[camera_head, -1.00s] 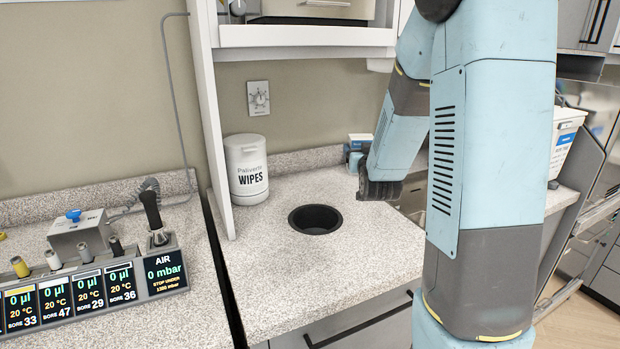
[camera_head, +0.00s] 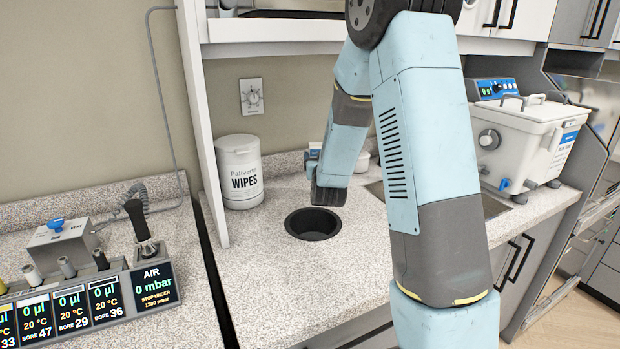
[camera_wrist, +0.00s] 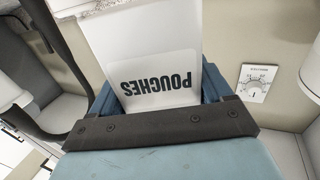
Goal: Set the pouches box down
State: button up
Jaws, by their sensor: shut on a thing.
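The pouches box (camera_wrist: 150,45) is white with dark lettering that reads upside down in the wrist view. My gripper (camera_wrist: 158,88) is shut on it, with a blue finger on either side. In the head view my gripper (camera_head: 313,158) is mostly behind my own forearm, above the back of the speckled counter (camera_head: 280,285), between the wipes tub and the sink. The box cannot be made out clearly there. Whether its underside touches the counter is hidden.
A white wipes tub (camera_head: 240,170) stands at the back left. A round dark hole (camera_head: 313,224) opens in the counter in front of my gripper. A sink (camera_head: 490,206) and a white lidded bath (camera_head: 530,140) are to the right. A shelf (camera_head: 290,28) hangs above.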

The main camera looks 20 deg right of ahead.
jog(key=f, duration=0.1)
jog(key=w+a+f, duration=0.2)
jog(key=f, duration=0.1)
jog(key=shift+a, duration=0.25)
jog(key=shift+w+a+f, duration=0.1)
jog(key=shift+f, duration=1.5)
jog(key=shift+f, duration=0.1)
jog(key=o, duration=1.1)
